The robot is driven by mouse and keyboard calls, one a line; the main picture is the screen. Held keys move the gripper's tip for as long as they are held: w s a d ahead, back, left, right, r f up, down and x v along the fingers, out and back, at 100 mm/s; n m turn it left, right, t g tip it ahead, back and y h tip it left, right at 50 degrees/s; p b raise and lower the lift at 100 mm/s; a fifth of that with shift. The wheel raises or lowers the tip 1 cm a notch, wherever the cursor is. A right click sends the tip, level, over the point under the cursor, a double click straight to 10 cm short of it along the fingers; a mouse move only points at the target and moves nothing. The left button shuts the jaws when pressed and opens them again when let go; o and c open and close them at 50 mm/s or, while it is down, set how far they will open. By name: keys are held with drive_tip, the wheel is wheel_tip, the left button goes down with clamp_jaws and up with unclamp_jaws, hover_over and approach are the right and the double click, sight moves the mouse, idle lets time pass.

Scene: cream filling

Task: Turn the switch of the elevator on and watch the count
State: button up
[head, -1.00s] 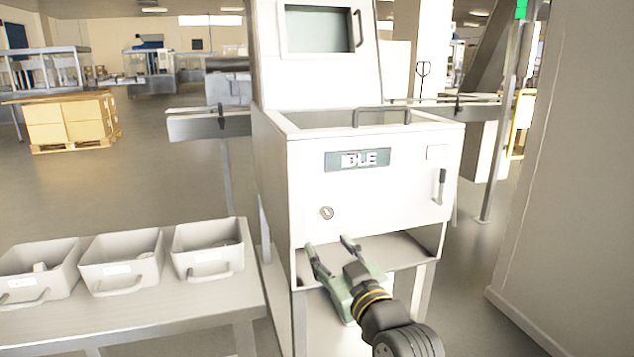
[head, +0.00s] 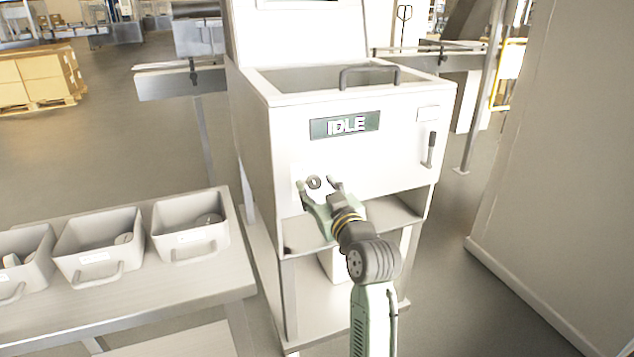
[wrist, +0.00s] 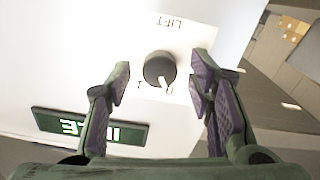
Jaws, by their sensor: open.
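The elevator switch (head: 314,182) is a round dark knob on the white front panel, low on its left side. In the wrist view the knob (wrist: 160,68) has a pale pointer and sits on a light plate marked "LIFT", which appears upside down. My gripper (head: 318,183) is open at the panel. In the wrist view its fingers (wrist: 160,82) stand on either side of the knob, with a gap on each side. The green display (head: 344,124) reads "IDLE"; it also shows upside down in the wrist view (wrist: 90,126).
A dark handle (head: 431,150) is at the panel's right, and a bar handle (head: 370,70) rises above the display. Grey bins (head: 190,243) stand on a table at the left. An open shelf (head: 385,215) lies below the panel.

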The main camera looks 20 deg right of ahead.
drive_tip(key=shift+w, duration=0.45)
drive_tip(key=shift+c, duration=0.2)
clamp_jaws()
